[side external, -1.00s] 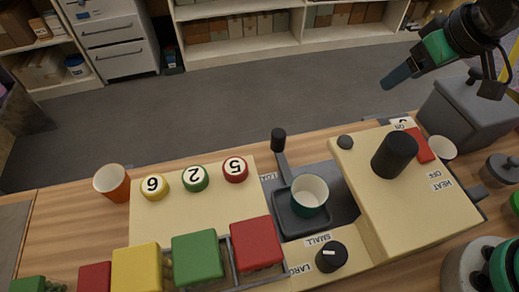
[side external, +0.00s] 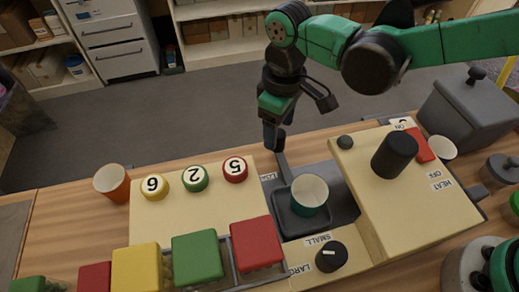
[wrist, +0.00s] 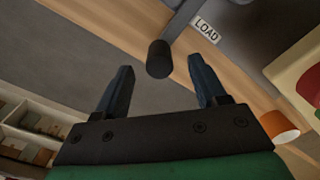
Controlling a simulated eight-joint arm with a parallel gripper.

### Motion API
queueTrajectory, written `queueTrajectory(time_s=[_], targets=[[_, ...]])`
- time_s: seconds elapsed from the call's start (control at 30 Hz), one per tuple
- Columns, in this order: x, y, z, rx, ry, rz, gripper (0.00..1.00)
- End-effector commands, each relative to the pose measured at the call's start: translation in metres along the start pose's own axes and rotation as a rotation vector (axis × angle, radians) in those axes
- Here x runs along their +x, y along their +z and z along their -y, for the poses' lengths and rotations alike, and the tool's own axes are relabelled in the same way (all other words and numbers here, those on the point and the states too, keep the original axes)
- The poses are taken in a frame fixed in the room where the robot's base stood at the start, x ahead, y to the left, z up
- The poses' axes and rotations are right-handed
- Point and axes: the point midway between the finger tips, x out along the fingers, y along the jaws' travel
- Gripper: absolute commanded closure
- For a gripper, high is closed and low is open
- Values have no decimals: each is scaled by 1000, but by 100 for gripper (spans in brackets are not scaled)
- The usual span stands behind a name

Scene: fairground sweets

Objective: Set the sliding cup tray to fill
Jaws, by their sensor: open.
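The sliding cup tray (side external: 289,222) is dark grey and holds a green cup with a white inside (side external: 310,193). A grey bar (side external: 284,167) runs from the tray's back toward a dark upright knob, which my gripper mostly hides in the side view. In the wrist view the knob (wrist: 159,58) shows between my two fingertips, with the LOAD label (wrist: 206,29) just beyond it. My gripper (side external: 274,138) is open, pointing down at the knob; it also shows in the wrist view (wrist: 160,68). I cannot tell whether a finger touches the knob.
A cream machine housing (side external: 430,215) with a black cylinder (side external: 394,154) stands right of the tray. Numbered balls (side external: 195,178) and an orange cup (side external: 112,182) are at left. A SMALL/LARGE dial (side external: 331,257) is in front. Open floor lies behind the counter.

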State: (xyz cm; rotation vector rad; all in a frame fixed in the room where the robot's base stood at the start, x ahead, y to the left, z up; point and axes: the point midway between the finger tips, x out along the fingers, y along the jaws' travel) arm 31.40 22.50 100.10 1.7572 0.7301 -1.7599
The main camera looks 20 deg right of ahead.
Motion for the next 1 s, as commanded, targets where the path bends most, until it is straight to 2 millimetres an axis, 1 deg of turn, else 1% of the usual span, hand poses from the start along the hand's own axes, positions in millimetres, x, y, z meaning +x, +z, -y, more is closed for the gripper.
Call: queueTrajectory(time_s=[0.03, 0.1, 0.2, 0.47, 0.57, 0.6, 0.67, 0.7, 1.0], targets=[[7, 0, 0, 1, 0, 0, 35], [15, 0, 0, 1, 0, -1, 35], [22, 0, 0, 2, 0, -1, 35], [24, 0, 0, 2, 0, -2, 35], [24, 0, 0, 2, 0, -2, 61], [24, 0, 0, 2, 0, -2, 72], [24, 0, 0, 2, 0, -2, 89], [24, 0, 0, 2, 0, -2, 100], [24, 0, 0, 2, 0, -2, 100]])
